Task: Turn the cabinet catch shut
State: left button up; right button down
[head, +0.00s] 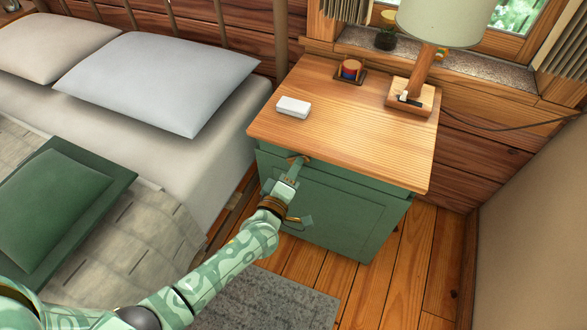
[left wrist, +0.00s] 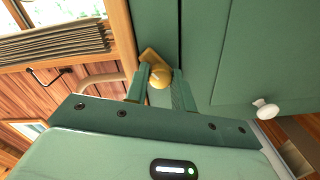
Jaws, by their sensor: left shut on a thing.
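The green cabinet (head: 345,215) stands beside the bed under a wooden top. Its brass catch (left wrist: 151,56) shows in the left wrist view next to the dark seam between two green panels, with a round boss between my fingers. My left gripper (left wrist: 160,85) is shut on the catch, one finger on each side. In the head view my left gripper (head: 297,168) reaches the upper front of the cabinet, just below the top's edge, and mostly hides the catch. A white round knob (left wrist: 265,108) sits on the wider panel. My right gripper is in neither view.
On the wooden top (head: 335,125) are a white box (head: 293,107), a small striped object (head: 350,69) and a lamp (head: 412,90). The bed (head: 215,150) is close on the left. Bare floor (head: 425,250) lies at the right, and a grey rug (head: 270,302) in front.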

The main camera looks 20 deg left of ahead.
pick_arm(q)
jog(key=n, duration=1)
jog(key=shift+f+b, duration=0.1)
jog(key=shift+b, duration=0.25)
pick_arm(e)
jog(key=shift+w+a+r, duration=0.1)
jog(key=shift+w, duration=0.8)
pick_arm(q)
jog(key=shift+n, duration=0.3)
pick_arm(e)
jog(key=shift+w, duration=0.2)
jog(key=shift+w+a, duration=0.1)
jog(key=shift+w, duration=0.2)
pick_arm(q)
jog(key=o, duration=1)
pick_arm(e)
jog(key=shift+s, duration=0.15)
